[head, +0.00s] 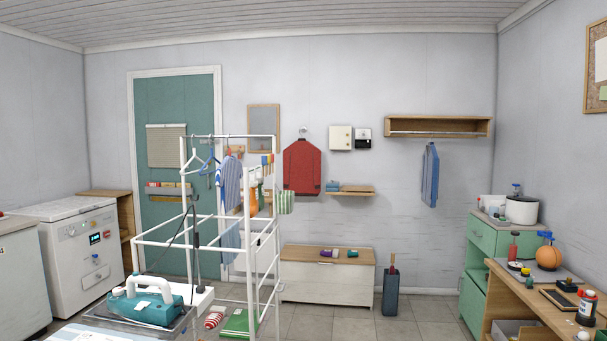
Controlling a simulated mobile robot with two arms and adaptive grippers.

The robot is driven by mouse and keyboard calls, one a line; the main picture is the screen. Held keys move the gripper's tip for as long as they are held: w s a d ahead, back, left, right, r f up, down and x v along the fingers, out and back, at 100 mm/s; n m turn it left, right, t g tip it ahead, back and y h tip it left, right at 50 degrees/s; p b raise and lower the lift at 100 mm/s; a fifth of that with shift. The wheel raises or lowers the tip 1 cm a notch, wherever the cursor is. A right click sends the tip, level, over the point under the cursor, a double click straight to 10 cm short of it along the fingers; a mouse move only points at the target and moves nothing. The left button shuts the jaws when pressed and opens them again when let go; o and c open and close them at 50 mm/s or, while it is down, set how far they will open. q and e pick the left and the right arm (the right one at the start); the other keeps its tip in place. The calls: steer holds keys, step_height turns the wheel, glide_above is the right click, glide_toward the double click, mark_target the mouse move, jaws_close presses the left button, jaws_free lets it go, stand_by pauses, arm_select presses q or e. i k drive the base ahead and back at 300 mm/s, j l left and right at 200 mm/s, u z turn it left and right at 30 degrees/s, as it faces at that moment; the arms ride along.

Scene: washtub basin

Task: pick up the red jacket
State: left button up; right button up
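The red jacket (302,167) hangs on the far wall in the head view, from a small hook above its collar. It hangs upright and flat, just right of the small mirror. Its lower left edge is close to the white drying rack's frame in the picture. Neither my left nor my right gripper shows in this view.
A white drying rack (205,242) with clothes and an iron (148,302) stand in front, left of centre. A low white chest (328,281) with a wooden top is below the jacket. A wooden workbench (505,290) lines the right side. Grey floor (345,328) is open at centre.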

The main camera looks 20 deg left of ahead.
mark_target(302, 161)
steer(key=i+u, duration=0.25)
steer(key=i, duration=0.6)
steer(key=i+z, duration=0.1)
steer(key=i, duration=0.6)
steer(key=i+z, duration=0.1)
steer(key=i, duration=0.6)
steer(key=i+j, duration=0.2)
steer(key=i, duration=0.45)
steer(key=i+u, duration=0.1)
steer(key=i, duration=0.6)
steer(key=i+l+u, duration=0.15)
steer(key=i, duration=0.5)
steer(key=i+l+u, duration=0.1)
steer(key=i, duration=0.6)
steer(key=i+j, duration=0.2)
steer(key=i, duration=0.2)
steer(key=i+j+u, duration=0.15)
steer(key=i, duration=0.25)
steer(key=i+j, duration=0.25)
steer(key=i, duration=0.15)
steer(key=i+j+u, duration=0.1)
steer(key=i, duration=0.35)
steer(key=j, duration=0.1)
